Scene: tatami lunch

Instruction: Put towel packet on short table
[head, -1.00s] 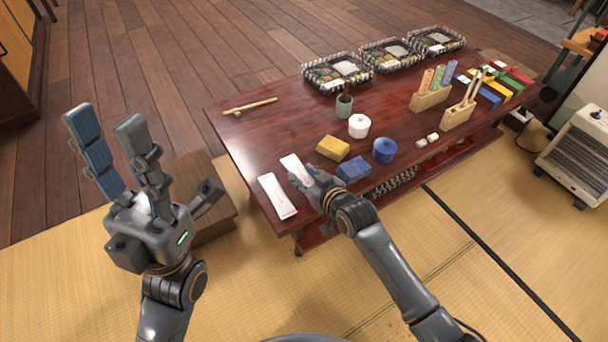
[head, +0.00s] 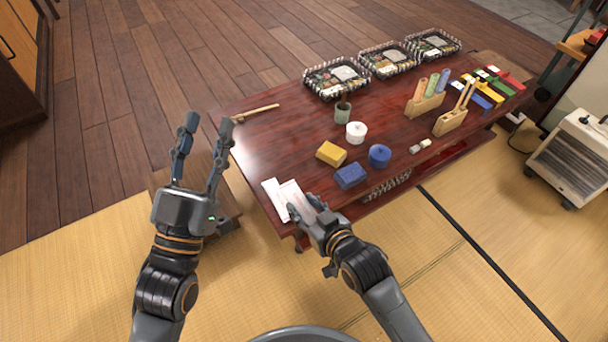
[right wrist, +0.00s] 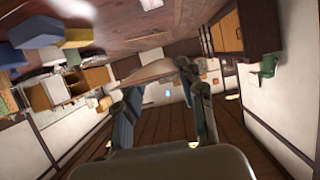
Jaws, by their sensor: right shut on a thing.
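A white towel packet (head: 293,195) is in my right gripper (head: 304,207), over the near left corner of the dark red low table (head: 250,150). A second white packet (head: 270,188) is just left of it; the held one partly overlaps it in the head view, and I cannot tell whether they touch. In the right wrist view, a pale flat piece (right wrist: 162,70), apparently the held packet, shows between the fingers. My left gripper (head: 208,125) is open and empty, upright left of the table. It partly hides a small low wooden stand (head: 230,190).
A yellow block (head: 331,153), a blue block (head: 350,176), a blue pot (head: 380,155) and a white pot (head: 356,132) stand right of the packets. Bento trays (head: 336,77) line the far edge. Chopsticks (head: 256,112) lie far left; tabletop between is clear.

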